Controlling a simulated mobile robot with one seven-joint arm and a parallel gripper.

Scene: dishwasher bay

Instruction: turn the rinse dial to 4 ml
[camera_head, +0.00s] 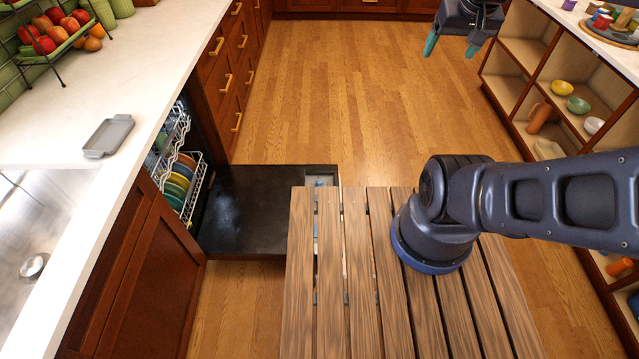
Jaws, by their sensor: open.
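The dishwasher's black door (255,205) is folded down flat at the left of the middle. A small grey panel (321,181) shows at its right end. Slats with my arm on them cover part of that panel, and I cannot make out a rinse dial or its setting. My gripper (452,47) hangs at the top right with its two teal fingertips apart. It is empty, over the open floor, and well away from the door.
Dishwasher racks (193,190) hold several colored plates at the door's left. A white counter (75,145) with a grey tray (109,136) runs along the left. A shelf unit (553,62) with bowls stands at right. The wooden floor (335,90) between is clear.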

